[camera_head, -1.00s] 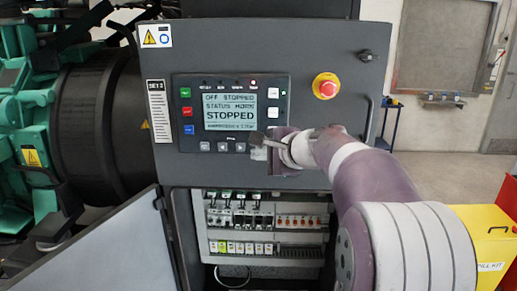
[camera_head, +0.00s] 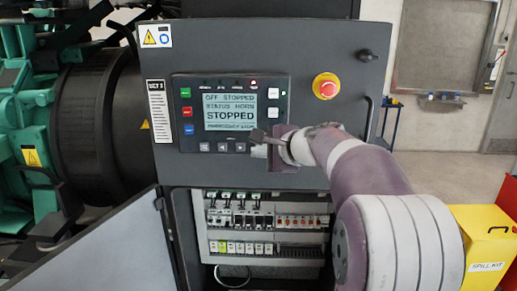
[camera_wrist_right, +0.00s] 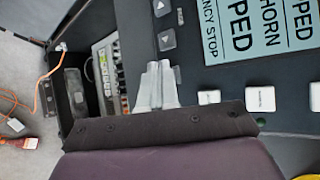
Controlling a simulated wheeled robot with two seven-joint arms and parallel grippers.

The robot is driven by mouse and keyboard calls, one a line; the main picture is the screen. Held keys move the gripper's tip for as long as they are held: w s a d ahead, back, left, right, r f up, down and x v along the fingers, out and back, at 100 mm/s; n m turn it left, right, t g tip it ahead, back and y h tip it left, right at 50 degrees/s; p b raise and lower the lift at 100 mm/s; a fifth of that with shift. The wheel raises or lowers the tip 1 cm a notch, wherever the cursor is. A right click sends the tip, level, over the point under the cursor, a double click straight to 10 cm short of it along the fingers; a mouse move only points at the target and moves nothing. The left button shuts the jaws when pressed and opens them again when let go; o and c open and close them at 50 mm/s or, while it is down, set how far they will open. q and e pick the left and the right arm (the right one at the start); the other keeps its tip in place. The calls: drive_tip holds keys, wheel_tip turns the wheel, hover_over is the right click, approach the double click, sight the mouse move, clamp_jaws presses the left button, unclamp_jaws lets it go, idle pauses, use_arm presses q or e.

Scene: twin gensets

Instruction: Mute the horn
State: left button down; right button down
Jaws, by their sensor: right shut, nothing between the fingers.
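The grey control panel (camera_head: 310,60) faces me, with a black controller (camera_head: 186,140) whose lit display (camera_head: 229,111) reads OFF STOPPED, STATUS HORN, STOPPED. White buttons sit right of the display, an upper one (camera_head: 273,93) and a middle one (camera_head: 273,113). In the wrist view three show in a row: the lower (camera_wrist_right: 208,97), the middle (camera_wrist_right: 260,99) and the upper at the edge. Their labels are too small to read. My right gripper (camera_head: 259,138) is shut and empty at the controller's lower right corner. In the wrist view its fingertips (camera_wrist_right: 155,80) are beside the lower button, apart from it. My left gripper is not in view.
A red emergency stop knob (camera_head: 326,86) on a yellow ring is up and right of my gripper. Below is an open compartment with breakers (camera_head: 240,220), its door (camera_head: 95,250) swung left. A yellow spill kit box (camera_head: 485,245) stands at the right.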

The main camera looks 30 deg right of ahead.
drive_tip(key=shift+w+d, duration=0.1)
idle(0.4)
drive_tip(key=shift+s+a+b, duration=0.4)
drive_tip(key=shift+s+a, duration=0.1)
drive_tip(key=shift+s, duration=0.3)
drive_tip(key=s+a, duration=0.1)
drive_tip(key=s+a+b, duration=0.1)
drive_tip(key=s, duration=0.1)
drive_tip(key=s+a, duration=0.1)
drive_tip(key=s, duration=0.1)
drive_tip(key=shift+b, duration=0.4)
